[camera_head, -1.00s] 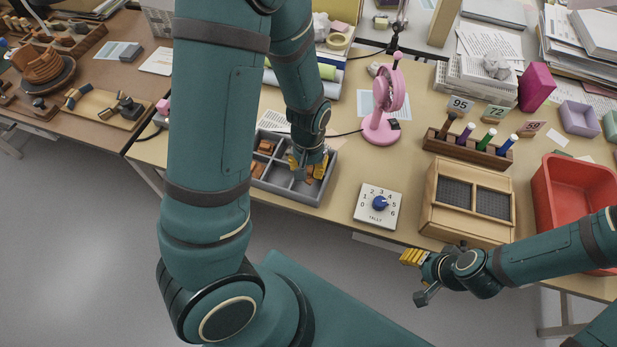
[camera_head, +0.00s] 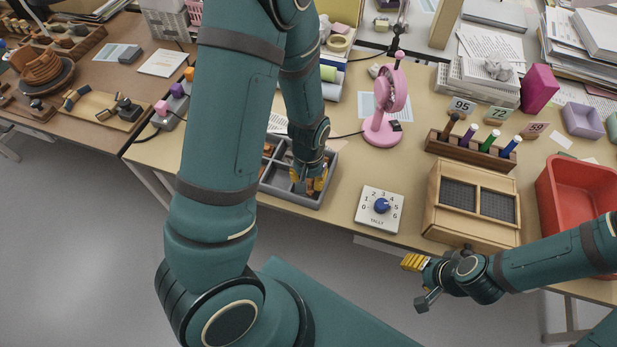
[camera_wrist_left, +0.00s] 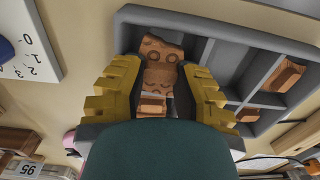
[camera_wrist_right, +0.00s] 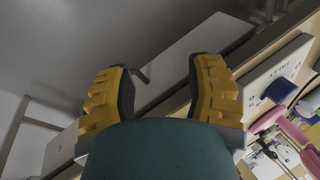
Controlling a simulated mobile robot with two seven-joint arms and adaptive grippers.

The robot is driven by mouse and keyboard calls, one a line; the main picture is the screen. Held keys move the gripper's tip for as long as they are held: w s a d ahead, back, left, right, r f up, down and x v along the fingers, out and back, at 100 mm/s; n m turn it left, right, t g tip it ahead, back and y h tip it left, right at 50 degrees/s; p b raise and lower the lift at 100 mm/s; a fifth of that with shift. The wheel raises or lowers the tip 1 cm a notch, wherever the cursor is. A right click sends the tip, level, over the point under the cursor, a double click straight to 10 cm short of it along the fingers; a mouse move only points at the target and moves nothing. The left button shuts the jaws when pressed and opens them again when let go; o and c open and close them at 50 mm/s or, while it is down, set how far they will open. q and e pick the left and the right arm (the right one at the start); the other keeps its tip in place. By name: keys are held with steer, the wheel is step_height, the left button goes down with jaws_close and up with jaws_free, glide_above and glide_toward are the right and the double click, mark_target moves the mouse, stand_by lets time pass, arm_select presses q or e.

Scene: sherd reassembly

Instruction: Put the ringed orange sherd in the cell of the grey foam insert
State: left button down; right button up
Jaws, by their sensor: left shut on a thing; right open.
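The ringed orange sherd (camera_wrist_left: 160,62) is between the fingers of my left gripper (camera_wrist_left: 162,85). Two round ring marks show on its face. My left gripper is shut on it at the grey compartmented tray; in the head view the gripper (camera_head: 309,181) is low over the tray's right end. Whether the sherd touches the tray floor cannot be told. The grey tray (camera_head: 290,198) holds other orange sherds (camera_wrist_left: 284,76) in other compartments. A wooden box (camera_head: 470,226) has two dark grey recesses (camera_head: 457,193); I cannot tell whether these are foam. My right gripper (camera_head: 418,282) is open and empty, before the table's front edge.
A tally dial (camera_head: 379,209) lies between the tray and the wooden box. A pink fan (camera_head: 383,125) stands behind it. A rack of coloured pens (camera_head: 470,153) is behind the box, and a red bin (camera_head: 575,195) is at the right.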

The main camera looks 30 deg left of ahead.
arm_select(q)
steer(key=shift+f, duration=0.15)
steer(key=c, duration=0.8)
jaws_free()
